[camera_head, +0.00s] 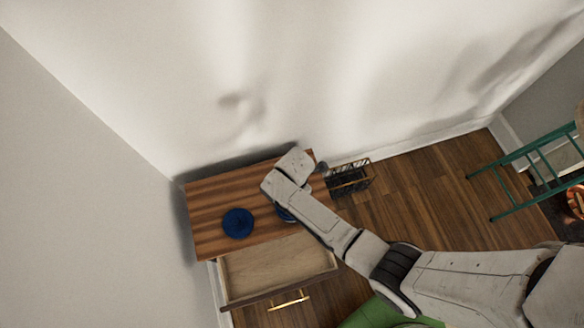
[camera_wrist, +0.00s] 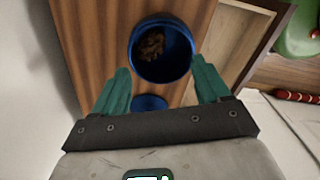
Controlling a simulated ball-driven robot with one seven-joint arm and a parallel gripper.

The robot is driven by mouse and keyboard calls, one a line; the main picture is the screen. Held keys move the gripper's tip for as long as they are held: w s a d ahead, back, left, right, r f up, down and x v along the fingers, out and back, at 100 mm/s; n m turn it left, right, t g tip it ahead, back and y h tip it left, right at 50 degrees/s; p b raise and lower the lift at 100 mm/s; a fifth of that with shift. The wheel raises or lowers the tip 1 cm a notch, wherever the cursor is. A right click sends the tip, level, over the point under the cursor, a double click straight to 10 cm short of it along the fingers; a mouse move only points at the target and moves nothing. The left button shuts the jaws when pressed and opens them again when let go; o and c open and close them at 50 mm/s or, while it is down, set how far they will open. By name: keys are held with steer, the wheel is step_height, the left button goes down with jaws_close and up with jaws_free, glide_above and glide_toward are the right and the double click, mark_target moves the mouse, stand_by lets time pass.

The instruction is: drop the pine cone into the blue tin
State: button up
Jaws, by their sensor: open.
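The blue tin (camera_wrist: 187,62) stands on the wooden top of a drawer unit, its open mouth facing up in the wrist view. The brown pine cone (camera_wrist: 151,44) lies inside it. In the head view only a bit of the tin (camera_head: 285,215) shows beside my arm. My gripper (camera_wrist: 161,82) is open, its two green fingers apart with nothing held between them. The tin appears just beyond the fingertips. The head view does not show the fingers clearly.
A flat round blue object (camera_head: 238,223) lies on the unit top (camera_head: 210,205), left of the tin. The drawer (camera_head: 275,268) is pulled out and looks empty. A black wire rack (camera_head: 350,178) stands right of the unit. A green ladder-like frame (camera_head: 515,180) is farther right.

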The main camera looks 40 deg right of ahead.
step_height(320, 180, up, 11)
steer(key=shift+p, duration=0.4)
steer(key=shift+f, duration=0.1)
stand_by(0.5)
steer(key=s+d+r+m, duration=0.4)
steer(key=s+r+m, duration=0.1)
steer(key=s+m, duration=0.3)
steer(key=s+d+r+m+t, duration=0.1)
steer(key=s+d+r+m, duration=0.3)
steer(key=s+m, duration=0.4)
steer(key=r+m, duration=0.1)
steer(key=m, duration=0.2)
steer(key=shift+s+d+r, duration=0.15)
steer(key=shift+s+r, duration=0.05)
steer(key=shift+s, duration=0.05)
steer(key=shift+b, duration=0.3)
